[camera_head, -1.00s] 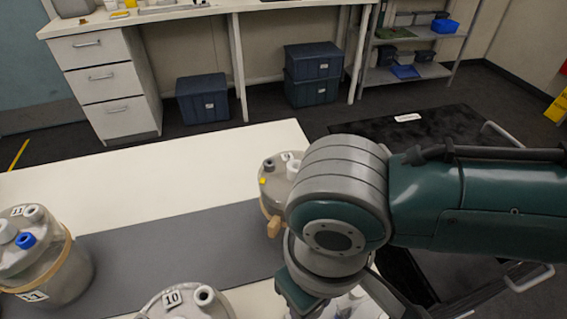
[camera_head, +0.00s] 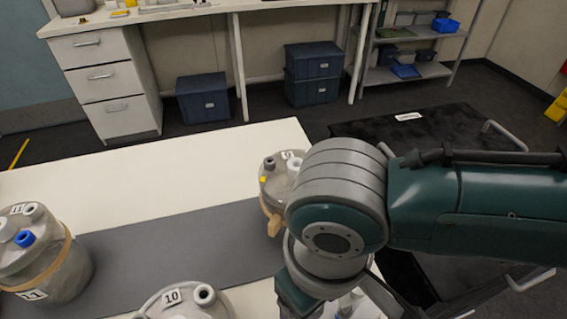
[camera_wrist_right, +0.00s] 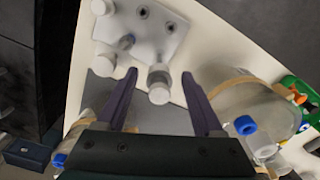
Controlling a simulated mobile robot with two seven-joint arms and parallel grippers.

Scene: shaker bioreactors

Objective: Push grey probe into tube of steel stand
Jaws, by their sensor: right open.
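In the right wrist view a pale steel stand (camera_wrist_right: 168,46) with a flat holed plate lies past my fingertips. Several short upright cylinders with whitish round ends stand at it, one with a blue band. One grey cylinder with a whitish round end (camera_wrist_right: 159,94) shows between the fingers of my right gripper (camera_wrist_right: 160,75). The fingers are apart, with a gap on each side of it. I cannot tell which cylinder is the grey probe and which is the tube. In the head view my right arm hides most of this spot. My left gripper is not in view.
A vessel (camera_wrist_right: 255,105) with a tan band and blue cap stands close to the right finger. In the head view, vessels (camera_head: 48,275), (camera_head: 190,303) and (camera_head: 275,190) stand on the table. The white tabletop (camera_head: 150,175) at the back is clear.

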